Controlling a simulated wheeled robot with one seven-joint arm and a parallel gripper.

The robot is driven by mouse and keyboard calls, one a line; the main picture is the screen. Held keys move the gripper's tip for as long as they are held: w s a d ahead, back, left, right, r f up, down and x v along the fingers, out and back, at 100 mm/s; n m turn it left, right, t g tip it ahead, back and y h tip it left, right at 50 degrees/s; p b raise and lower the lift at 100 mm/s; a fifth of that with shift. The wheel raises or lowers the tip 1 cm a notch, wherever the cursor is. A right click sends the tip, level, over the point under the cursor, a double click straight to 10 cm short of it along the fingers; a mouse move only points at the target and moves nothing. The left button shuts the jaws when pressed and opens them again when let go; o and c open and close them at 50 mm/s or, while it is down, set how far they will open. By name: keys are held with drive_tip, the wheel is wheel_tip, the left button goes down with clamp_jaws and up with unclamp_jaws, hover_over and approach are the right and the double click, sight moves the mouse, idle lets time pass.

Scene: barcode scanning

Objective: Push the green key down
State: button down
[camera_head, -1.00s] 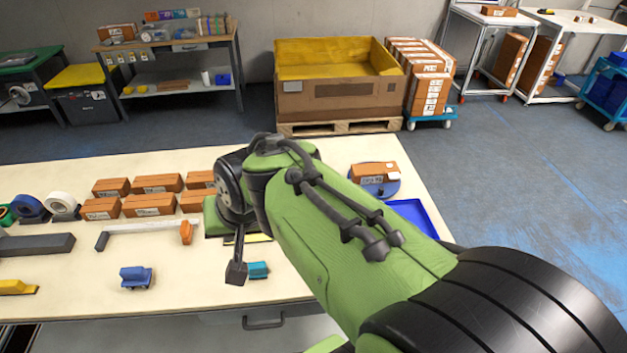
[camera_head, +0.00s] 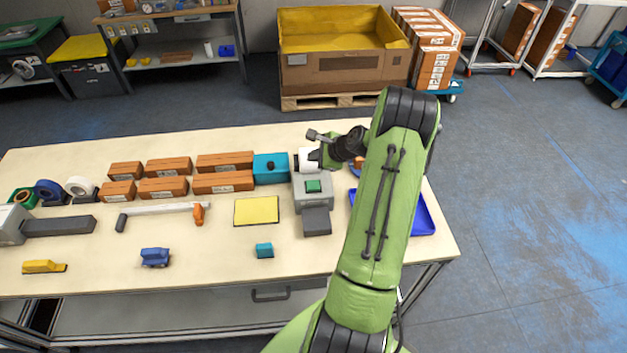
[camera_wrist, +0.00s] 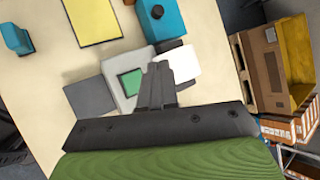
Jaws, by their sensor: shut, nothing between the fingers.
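The green key (camera_head: 313,186) is a small square button on top of a grey box (camera_head: 312,203) on the table. The key also shows in the wrist view (camera_wrist: 131,82), left of my fingers. My gripper (camera_wrist: 158,68) is shut and empty. In that view its fingertips overlap the grey box to the right of the key, beside a white sheet-like piece (camera_wrist: 181,62). The fingers do not cover most of the key. In the head view my arm reaches over the table from the right, and the fingertips are hard to make out. I see no contact with the key.
A teal box with a dark knob (camera_head: 271,167) stands left of the grey box. A yellow pad (camera_head: 257,210) lies to its left and a blue tray (camera_head: 421,213) to its right. Brown cartons (camera_head: 163,187) stand farther left. The table's front middle is mostly clear.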

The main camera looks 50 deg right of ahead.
sight(315, 186)
drive_tip(key=shift+f, duration=0.15)
wheel_tip(315, 186, down, 9)
drive_tip(key=b, duration=0.6)
drive_tip(key=shift+b, duration=0.4)
idle(1.5)
drive_tip(key=shift+f, duration=0.3)
drive_tip(key=shift+f+b, duration=0.65)
drive_tip(key=shift+b, duration=0.1)
idle(0.6)
drive_tip(key=shift+r+p, duration=0.8)
drive_tip(key=shift+r, duration=0.3)
